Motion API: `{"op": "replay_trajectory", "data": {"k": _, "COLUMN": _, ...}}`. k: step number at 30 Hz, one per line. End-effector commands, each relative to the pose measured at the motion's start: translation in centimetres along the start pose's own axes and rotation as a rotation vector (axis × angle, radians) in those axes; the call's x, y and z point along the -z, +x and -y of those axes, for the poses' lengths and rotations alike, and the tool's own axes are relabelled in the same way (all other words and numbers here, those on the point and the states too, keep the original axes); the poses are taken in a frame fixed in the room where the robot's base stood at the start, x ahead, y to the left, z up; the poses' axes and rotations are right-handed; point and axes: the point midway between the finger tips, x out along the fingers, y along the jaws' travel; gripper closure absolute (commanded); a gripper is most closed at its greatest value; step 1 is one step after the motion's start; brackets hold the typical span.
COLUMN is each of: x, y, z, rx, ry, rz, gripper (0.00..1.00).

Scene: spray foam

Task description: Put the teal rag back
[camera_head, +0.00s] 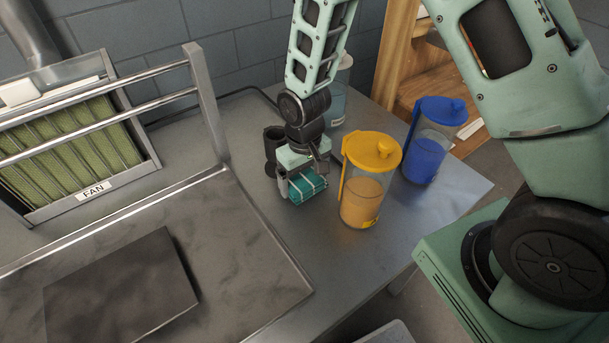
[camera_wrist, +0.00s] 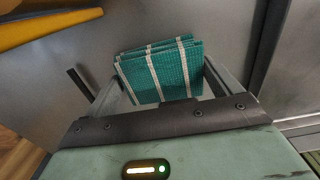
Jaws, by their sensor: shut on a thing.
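The teal rag (camera_head: 308,186) is a folded cloth with pale stripes. My gripper (camera_head: 303,188) is shut on it and points down at the grey table, left of the yellow-lidded container. In the wrist view the rag (camera_wrist: 160,72) sits between the two fingers of my gripper (camera_wrist: 165,88). The rag is at or just above the table top; I cannot tell whether it touches.
The yellow-lidded container (camera_head: 365,190) stands close to the right of the rag. A metal rail (camera_head: 208,110) and fan box (camera_head: 70,150) are left. Bare table lies in front.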

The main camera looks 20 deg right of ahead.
Motion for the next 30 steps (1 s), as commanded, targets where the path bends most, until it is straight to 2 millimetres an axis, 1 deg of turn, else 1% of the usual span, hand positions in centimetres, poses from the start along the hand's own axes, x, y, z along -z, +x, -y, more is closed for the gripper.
{"op": "replay_trajectory", "data": {"k": 6, "x": 0.0, "y": 0.0, "z": 0.0, "rx": 0.000, "ry": 0.000, "rz": -0.001, "gripper": 0.35}}
{"op": "replay_trajectory", "data": {"k": 10, "x": 0.0, "y": 0.4, "z": 0.0, "rx": 0.000, "ry": 0.000, "rz": -0.001, "gripper": 0.35}}
{"op": "replay_trajectory", "data": {"k": 11, "x": 0.0, "y": 0.4, "z": 0.0, "rx": 0.000, "ry": 0.000, "rz": -0.001, "gripper": 0.07}}
{"op": "replay_trajectory", "data": {"k": 12, "x": 0.0, "y": 0.3, "z": 0.0, "rx": 0.000, "ry": 0.000, "rz": -0.001, "gripper": 0.00}}
{"op": "replay_trajectory", "data": {"k": 19, "x": 0.0, "y": 0.2, "z": 0.0, "rx": 0.000, "ry": 0.000, "rz": -0.001, "gripper": 0.00}}
{"op": "replay_trajectory", "data": {"k": 23, "x": 0.1, "y": -0.6, "z": 0.0, "rx": 0.000, "ry": 0.000, "rz": -0.004, "gripper": 0.00}}
{"op": "replay_trajectory", "data": {"k": 26, "x": 0.1, "y": -2.0, "z": 0.0, "rx": 0.000, "ry": 0.001, "rz": -0.006, "gripper": 0.00}}
{"op": "replay_trajectory", "data": {"k": 30, "x": 0.2, "y": -4.9, "z": 0.0, "rx": 0.000, "ry": 0.001, "rz": -0.008, "gripper": 0.00}}
